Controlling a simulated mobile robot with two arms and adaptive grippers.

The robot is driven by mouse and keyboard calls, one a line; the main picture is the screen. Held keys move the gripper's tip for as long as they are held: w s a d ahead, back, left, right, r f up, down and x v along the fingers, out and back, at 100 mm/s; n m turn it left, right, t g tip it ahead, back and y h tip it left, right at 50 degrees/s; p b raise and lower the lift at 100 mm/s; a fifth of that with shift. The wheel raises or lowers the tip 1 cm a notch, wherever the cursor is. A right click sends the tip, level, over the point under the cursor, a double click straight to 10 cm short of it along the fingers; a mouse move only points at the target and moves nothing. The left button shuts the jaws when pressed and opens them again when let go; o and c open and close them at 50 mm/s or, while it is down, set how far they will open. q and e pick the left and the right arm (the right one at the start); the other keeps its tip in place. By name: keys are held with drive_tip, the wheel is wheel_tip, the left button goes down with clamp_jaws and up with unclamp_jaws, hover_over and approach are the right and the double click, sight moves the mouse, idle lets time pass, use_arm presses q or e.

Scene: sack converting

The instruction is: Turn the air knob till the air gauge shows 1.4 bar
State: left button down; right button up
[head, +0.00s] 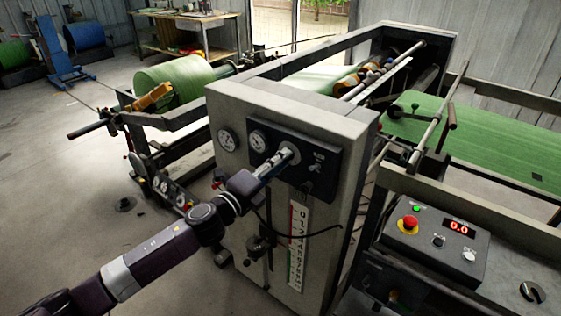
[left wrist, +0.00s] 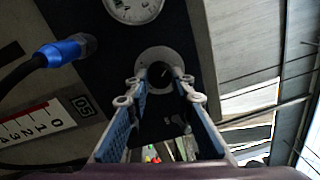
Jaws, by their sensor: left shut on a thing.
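The black panel (head: 311,181) is on the grey cabinet's front. A round white gauge (head: 257,141) sits at its upper left, and a second gauge (head: 227,139) is further left on the cabinet. Their needles are too small to read. My left gripper (head: 287,156) is shut on the air knob (left wrist: 160,75), right of the panel gauge. In the left wrist view both fingers (left wrist: 163,92) flank the dark knob in its pale round collar. A gauge (left wrist: 133,6) is partly cut off at the top there. My right gripper is out of view.
A black hose with a blue fitting (left wrist: 65,52) is close to my left gripper. A ruled scale (head: 298,242) is below the panel. A control box (head: 435,238) with a red button and a 0.0 display stands at right. Green rolls and sheet lie behind.

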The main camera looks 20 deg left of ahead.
use_arm(q)
drive_tip(key=c, duration=1.7)
unclamp_jaws()
drive_tip(key=shift+v, duration=6)
drive_tip(key=shift+f, duration=0.15)
